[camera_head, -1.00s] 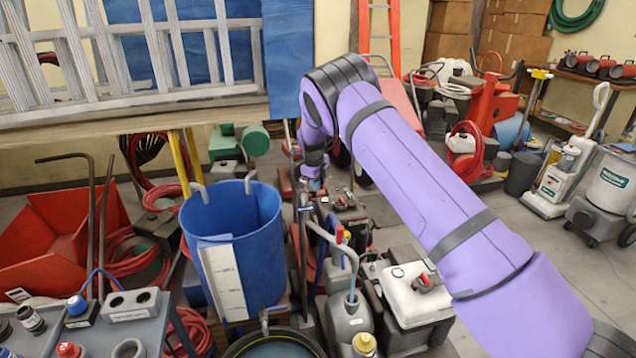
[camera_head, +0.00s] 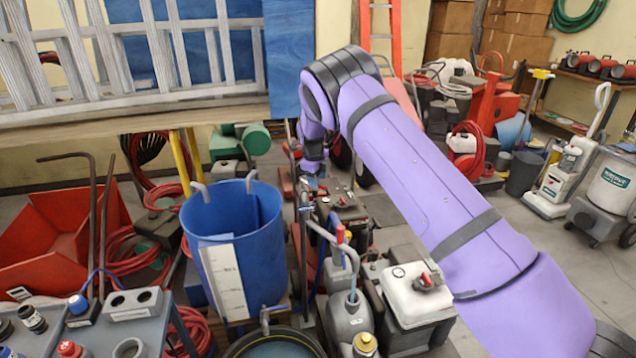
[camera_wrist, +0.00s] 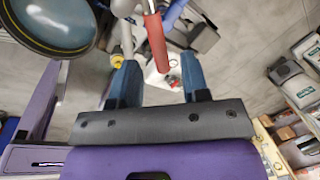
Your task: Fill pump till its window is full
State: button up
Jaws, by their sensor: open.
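A grey canister (camera_head: 351,322), which may be the pump, stands at the lower middle of the head view, with a bent grey pipe (camera_head: 347,252) above it. A small red lever (camera_head: 340,234) and a blue part are at the pipe's top. I cannot make out a window. In the wrist view my gripper (camera_wrist: 158,82) is open, its two blue fingers apart. A red handle (camera_wrist: 156,42) lies between the fingers in the picture, beyond their tips; I cannot tell whether they touch it. The fingers are not clear in the head view.
A blue bucket (camera_head: 215,225) with a white scale strip (camera_head: 228,282) stands left of the canister. A black-rimmed round vessel (camera_head: 235,345) is in front; it also shows in the wrist view (camera_wrist: 95,42). A white tank (camera_head: 412,292) stands right. My arm crosses above.

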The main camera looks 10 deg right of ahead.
notch_tip(320, 180, up, 9)
jog(key=s+a, duration=0.1)
jog(key=shift+s+f, duration=0.15)
jog(key=shift+f, duration=0.05)
dwell(0.5)
